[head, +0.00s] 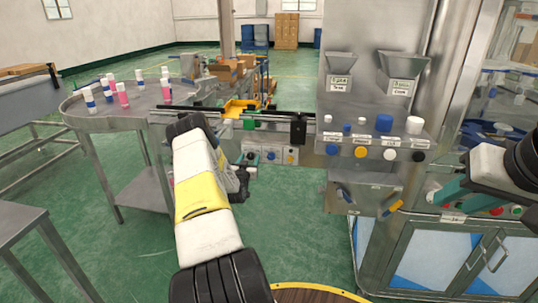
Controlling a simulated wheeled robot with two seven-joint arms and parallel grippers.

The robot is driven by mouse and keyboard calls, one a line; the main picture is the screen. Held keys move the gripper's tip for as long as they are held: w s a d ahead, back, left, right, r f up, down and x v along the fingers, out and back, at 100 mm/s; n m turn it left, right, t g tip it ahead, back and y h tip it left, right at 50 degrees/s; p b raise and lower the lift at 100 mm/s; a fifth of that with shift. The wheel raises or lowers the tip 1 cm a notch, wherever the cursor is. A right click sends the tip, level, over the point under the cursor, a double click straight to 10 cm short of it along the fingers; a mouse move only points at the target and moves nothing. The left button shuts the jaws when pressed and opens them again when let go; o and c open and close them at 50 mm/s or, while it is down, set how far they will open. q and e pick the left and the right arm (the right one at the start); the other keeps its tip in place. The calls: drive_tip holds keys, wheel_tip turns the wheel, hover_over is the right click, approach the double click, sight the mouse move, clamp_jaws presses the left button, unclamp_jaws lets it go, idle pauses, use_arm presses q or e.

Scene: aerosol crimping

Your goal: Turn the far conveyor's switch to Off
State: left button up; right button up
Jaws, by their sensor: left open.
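A row of small grey switch boxes (270,153) sits under the narrow conveyor (240,120) in the middle of the head view. A blue knob and a yellow knob (290,156) show on them. I cannot read their labels or tell which is the far conveyor's switch, or its setting. My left gripper (250,164), with teal fingers, is open at the left end of this row, its tips close to the leftmost box. Whether it touches a knob is too small to tell. My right gripper (436,194) is at the right, by the steel machine's front; its jaw gap is unclear.
A round steel table (140,108) with white, pink and blue cans stands at left. The steel machine (355,110) at right carries hoppers, coloured caps and knobs. A grey table (22,228) is at lower left. Green floor between them is clear.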

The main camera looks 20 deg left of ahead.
use_arm(q)
drive_tip(key=shift+w, duration=0.2)
clamp_jaws()
idle(0.3)
drive_tip(key=n, duration=0.5)
drive_tip(key=shift+s, duration=0.1)
drive_tip(key=shift+n, duration=2.4)
unclamp_jaws()
